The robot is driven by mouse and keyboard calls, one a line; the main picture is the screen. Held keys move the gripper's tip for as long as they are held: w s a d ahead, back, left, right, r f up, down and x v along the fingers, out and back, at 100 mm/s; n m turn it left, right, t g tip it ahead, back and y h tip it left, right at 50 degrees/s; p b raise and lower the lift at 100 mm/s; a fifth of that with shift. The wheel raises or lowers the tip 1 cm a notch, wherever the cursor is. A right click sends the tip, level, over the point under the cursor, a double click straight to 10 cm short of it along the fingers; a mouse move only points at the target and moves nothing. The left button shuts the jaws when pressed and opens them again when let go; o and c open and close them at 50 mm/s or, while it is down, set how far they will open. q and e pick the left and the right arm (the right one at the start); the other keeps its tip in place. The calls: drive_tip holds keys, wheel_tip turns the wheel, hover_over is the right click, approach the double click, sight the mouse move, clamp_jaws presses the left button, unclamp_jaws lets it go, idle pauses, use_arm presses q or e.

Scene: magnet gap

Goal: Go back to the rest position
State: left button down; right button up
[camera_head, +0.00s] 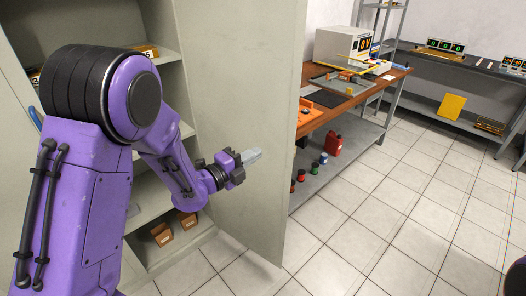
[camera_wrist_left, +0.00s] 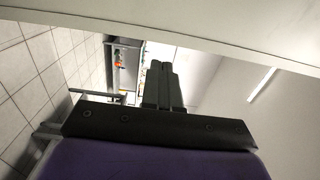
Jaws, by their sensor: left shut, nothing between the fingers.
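My left gripper (camera_head: 252,156) is at the end of the purple arm that comes in from the left in the head view. Its fingers are together and hold nothing. It is in front of the open cabinet's grey-green door (camera_head: 238,75), pointing right. In the left wrist view the closed fingers (camera_wrist_left: 160,72) show at the middle, with a pale flat panel across the top, close to them. My right gripper is not in view.
The cabinet shelves (camera_head: 152,208) hold small brown boxes (camera_head: 162,234). A workbench (camera_head: 345,97) with a white instrument (camera_head: 340,45) stands right of the door. A red can (camera_head: 333,144) is on its lower shelf. Tiled floor (camera_head: 400,215) is free at right.

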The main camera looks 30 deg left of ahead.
use_arm(q)
drive_tip(key=s+a+f+n+g+y, duration=0.25)
drive_tip(key=s+f+n+y, duration=0.2)
drive_tip(key=f+n, duration=0.65)
drive_tip(key=s+a+f+n+g+y, duration=0.1)
drive_tip(key=s+f+n+g+y, duration=0.4)
drive_tip(key=f+n, duration=0.7)
drive_tip(key=s+d+f+n+g, duration=0.1)
drive_tip(key=s+f+n+g, duration=0.2)
drive_tip(key=s, duration=0.9)
drive_tip(key=s+f+n+g, duration=0.2)
drive_tip(key=s+f+g, duration=0.1)
drive_tip(key=s+f, duration=0.6)
drive_tip(key=s, duration=0.3)
drive_tip(key=shift+s+d+n, duration=0.35)
drive_tip(key=shift+s+n, duration=0.05)
